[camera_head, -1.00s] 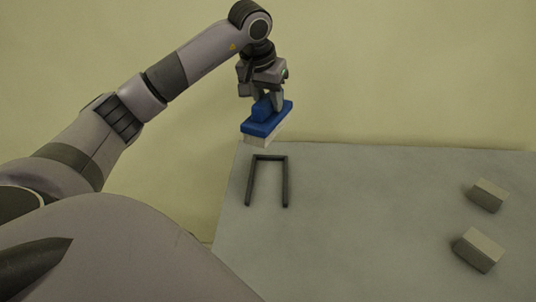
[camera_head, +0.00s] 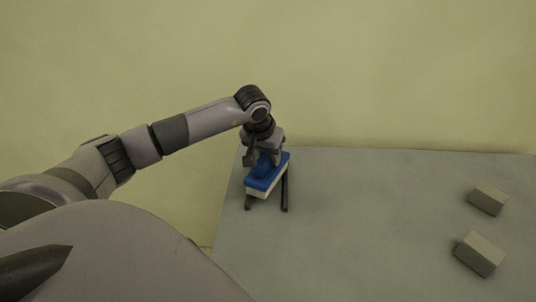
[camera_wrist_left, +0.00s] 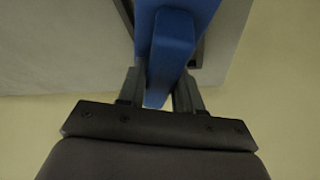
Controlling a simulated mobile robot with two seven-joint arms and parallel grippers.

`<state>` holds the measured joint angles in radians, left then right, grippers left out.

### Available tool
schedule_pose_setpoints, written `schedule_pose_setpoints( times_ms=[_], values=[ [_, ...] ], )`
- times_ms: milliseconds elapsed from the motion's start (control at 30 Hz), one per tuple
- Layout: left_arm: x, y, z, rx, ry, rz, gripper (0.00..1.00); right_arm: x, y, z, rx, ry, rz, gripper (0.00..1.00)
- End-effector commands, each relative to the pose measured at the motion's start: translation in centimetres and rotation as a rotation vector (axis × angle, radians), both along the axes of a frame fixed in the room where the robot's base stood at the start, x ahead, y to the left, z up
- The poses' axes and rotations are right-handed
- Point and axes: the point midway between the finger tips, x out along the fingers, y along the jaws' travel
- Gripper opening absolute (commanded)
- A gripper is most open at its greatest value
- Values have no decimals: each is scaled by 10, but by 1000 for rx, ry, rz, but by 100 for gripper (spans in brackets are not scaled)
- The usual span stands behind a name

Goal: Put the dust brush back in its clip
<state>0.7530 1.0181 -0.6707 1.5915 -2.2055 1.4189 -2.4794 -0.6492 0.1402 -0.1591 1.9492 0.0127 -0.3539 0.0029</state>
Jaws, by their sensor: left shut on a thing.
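The dust brush (camera_head: 265,182) has a blue back and handle over a pale bristle block. My left gripper (camera_head: 264,160) is shut on its blue handle and holds it at the clip. The clip (camera_head: 285,190) is a dark U-shaped frame on the table, open toward the front. The brush covers much of the clip and looks turned at an angle to its rails; I cannot tell if it touches them. In the left wrist view the blue brush (camera_wrist_left: 172,45) runs up between the fingers (camera_wrist_left: 160,92).
The grey table (camera_head: 370,220) has two grey blocks at the right, one farther back (camera_head: 488,200) and one nearer (camera_head: 479,254). The table between the clip and the blocks is clear. A plain wall stands behind.

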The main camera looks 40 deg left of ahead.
Motion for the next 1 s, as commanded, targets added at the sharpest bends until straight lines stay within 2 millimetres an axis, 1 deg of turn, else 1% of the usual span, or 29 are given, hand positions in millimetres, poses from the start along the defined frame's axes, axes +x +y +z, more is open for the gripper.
schedule_pose_setpoints(
  times_ms=[167, 467, 500, 533, 567, 833, 933, 1000],
  values=[
    [1, 0, 1, 1, -3, 0, 10, 0, 0, 0, 0, 0, 0, 43],
    [1, 1, -8, 1, -3, 1, 10, 0, 0, -8, 0, 0, 0, 43],
    [0, 0, -7, 0, -2, 1, 47, 0, 0, -7, 0, 0, 0, 43],
    [0, 0, -7, 0, -1, 1, 57, 0, 0, -7, 0, 0, 0, 43],
    [0, 0, -7, 0, -1, 1, 60, 0, 0, -7, 0, 0, 0, 43],
    [0, 0, -7, 0, 0, 0, 60, 0, 0, -6, 1, 0, -1, 43],
    [0, 0, -2, 0, -1, 0, 60, 0, 0, -2, 1, 0, -1, 43],
    [0, 0, 5, 0, 0, 0, 60, 0, 0, 4, 1, 0, -1, 43]
  ],
)
